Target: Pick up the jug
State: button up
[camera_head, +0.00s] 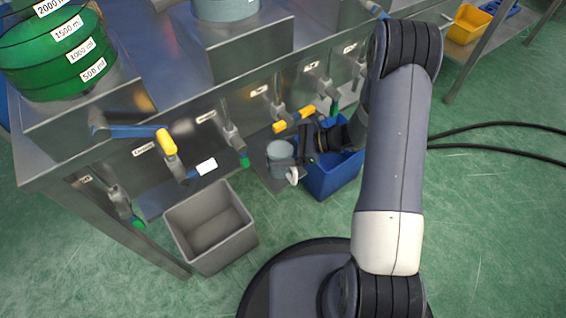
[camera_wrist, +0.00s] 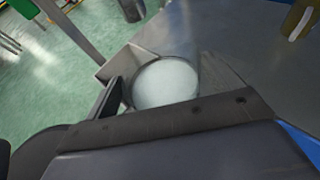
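The jug (camera_head: 280,156) is a small grey cup-like vessel on the low metal shelf under the bench taps. In the wrist view its round top (camera_wrist: 166,84) shows pale, whitish contents. A pale piece, perhaps its handle, shows at its lower right in the head view. My gripper (camera_head: 302,162) is at the jug's right side, very close to it. In the wrist view a dark finger stands left of the jug, and a dark bar covers its near side. The finger gap and any contact are hidden.
A grey bin (camera_head: 212,228) stands on the floor at left, and a blue bin (camera_head: 332,176) sits beneath my gripper. Taps with yellow (camera_head: 166,142) and blue handles project from the bench. A green tank (camera_head: 58,58) stands above. Black cables (camera_head: 500,148) lie at right.

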jog(key=c, duration=1.6)
jog(key=shift+c, duration=1.2)
jog(key=shift+r+p, duration=0.2)
jog(key=shift+p, duration=0.1)
